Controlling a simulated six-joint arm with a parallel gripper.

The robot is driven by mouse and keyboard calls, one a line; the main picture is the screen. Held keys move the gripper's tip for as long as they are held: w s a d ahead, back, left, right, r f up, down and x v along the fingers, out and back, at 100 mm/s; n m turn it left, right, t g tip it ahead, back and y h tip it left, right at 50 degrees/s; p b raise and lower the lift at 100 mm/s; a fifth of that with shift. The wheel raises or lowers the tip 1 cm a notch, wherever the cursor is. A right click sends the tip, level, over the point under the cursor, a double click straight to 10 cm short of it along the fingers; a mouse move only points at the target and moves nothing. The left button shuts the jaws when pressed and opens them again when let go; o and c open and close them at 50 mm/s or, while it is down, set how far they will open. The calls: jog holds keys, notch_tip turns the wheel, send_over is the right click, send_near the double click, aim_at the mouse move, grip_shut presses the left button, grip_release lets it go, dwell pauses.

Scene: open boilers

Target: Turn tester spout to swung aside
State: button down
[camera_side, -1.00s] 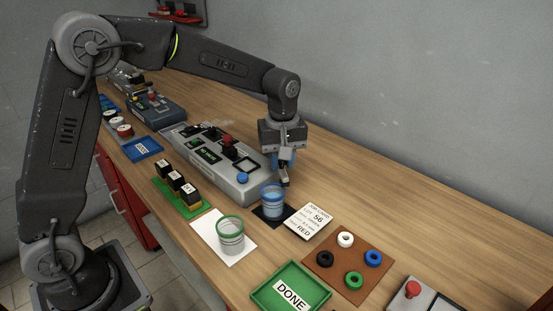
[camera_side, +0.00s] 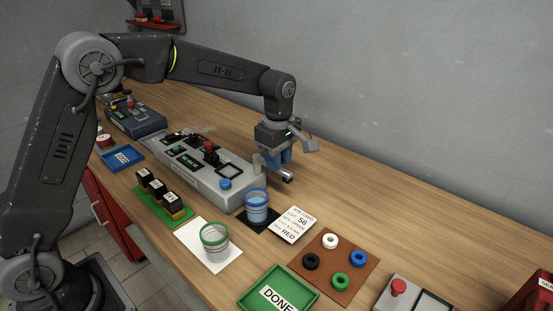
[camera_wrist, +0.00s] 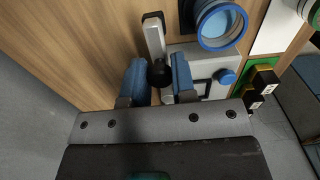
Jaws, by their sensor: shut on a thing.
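The tester (camera_side: 226,202) is a long grey box on the bench with a blue button near its front end. Its spout (camera_side: 276,173) is a pale metal bar that reaches out past the post to the right. In the wrist view the spout (camera_wrist: 155,38) has a black tip and a round black knob. My gripper (camera_side: 278,160) has blue fingers, and in the wrist view my gripper (camera_wrist: 159,74) is closed around that knob. The blue-rimmed cup (camera_side: 257,214) stands upright on a black mat. The spout's tip is beside it, apart from its rim, not over it.
A green-rimmed cup (camera_side: 215,241) stands on white paper. The job card (camera_side: 294,225) lies beside the black mat. A brown mat (camera_side: 333,261) with several rings and a green DONE tray (camera_side: 247,300) are in front. The bench behind my gripper is clear.

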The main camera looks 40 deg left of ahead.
jog(key=shift+w+r, duration=0.1)
jog(key=c, duration=0.9)
grip_release()
jog(key=shift+c, duration=0.2)
notch_tip(320, 180, up, 14)
